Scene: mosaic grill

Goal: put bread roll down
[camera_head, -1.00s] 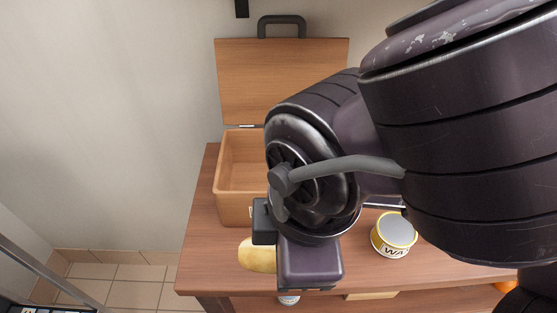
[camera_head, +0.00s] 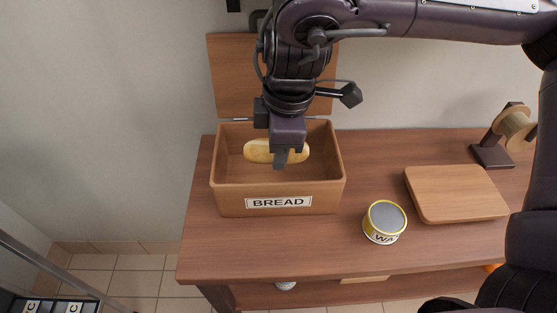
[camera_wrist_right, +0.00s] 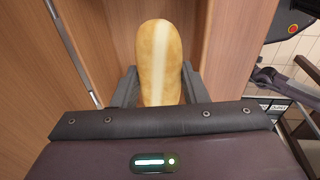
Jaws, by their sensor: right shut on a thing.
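The bread roll (camera_head: 258,151) is long and pale golden. In the head view it shows inside the outline of the open wooden bread box (camera_head: 230,198), lying crosswise between the side walls. My right gripper (camera_head: 282,160) comes down from above and is shut on the roll near its middle. In the right wrist view the roll (camera_wrist_right: 160,50) sits between the two fingers, with wooden walls around it. I cannot tell whether the roll touches the box floor. My left gripper is not in view.
The box's lid (camera_head: 228,75) stands open behind it. On the wooden counter (camera_head: 300,250) are a yellow-rimmed can (camera_head: 385,221), a cutting board (camera_head: 455,193) and a spool on a stand (camera_head: 515,124). The counter in front of the box is clear.

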